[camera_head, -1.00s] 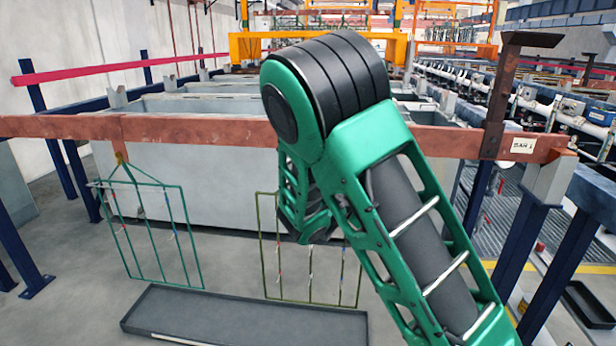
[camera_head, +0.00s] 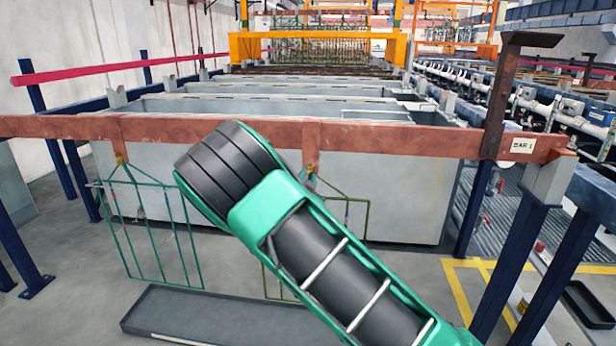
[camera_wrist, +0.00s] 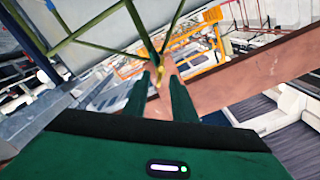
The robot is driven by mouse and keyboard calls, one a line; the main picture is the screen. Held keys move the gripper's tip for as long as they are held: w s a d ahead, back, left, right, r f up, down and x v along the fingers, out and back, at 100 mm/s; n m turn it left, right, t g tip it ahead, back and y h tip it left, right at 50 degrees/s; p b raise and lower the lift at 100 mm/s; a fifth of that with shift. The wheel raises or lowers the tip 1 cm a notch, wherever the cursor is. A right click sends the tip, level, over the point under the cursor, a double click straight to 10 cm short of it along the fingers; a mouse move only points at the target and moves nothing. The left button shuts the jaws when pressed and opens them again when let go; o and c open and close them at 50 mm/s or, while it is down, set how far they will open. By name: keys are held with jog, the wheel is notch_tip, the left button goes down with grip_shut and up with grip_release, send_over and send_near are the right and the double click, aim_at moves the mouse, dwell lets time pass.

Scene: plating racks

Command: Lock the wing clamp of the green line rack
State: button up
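Two wire racks hang from a red-brown bar (camera_head: 215,130) in the head view. The left rack (camera_head: 186,226) is teal-green, with a small brass-coloured clamp (camera_head: 119,158) at its top. The right rack (camera_head: 366,215) is olive-green, partly hidden behind my arm; its clamp (camera_head: 312,168) shows at the bar. I cannot tell which one the task names. In the wrist view, olive rods (camera_wrist: 95,42) meet at a brass-coloured clamp (camera_wrist: 158,74) by the bar. My gripper (camera_wrist: 160,80) is open, its green fingers either side of the clamp, with no clear contact. The head view hides it.
A long dark tray (camera_head: 220,314) lies on the floor below the racks. Large grey tanks (camera_head: 390,185) stand behind the bar. A rusty upright post (camera_head: 500,95) and blue legs (camera_head: 515,255) stand on the right. Open floor lies at left.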

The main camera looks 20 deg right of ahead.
aim_at(309, 171)
jog(key=shift+x, duration=1.7)
grip_shut()
jog(key=shift+n, duration=0.3)
jog(key=n, duration=0.2)
jog(key=shift+n, duration=0.3)
jog(key=shift+a+n, duration=0.1)
jog(key=shift+n, duration=1.9)
jog(key=shift+r, duration=0.1)
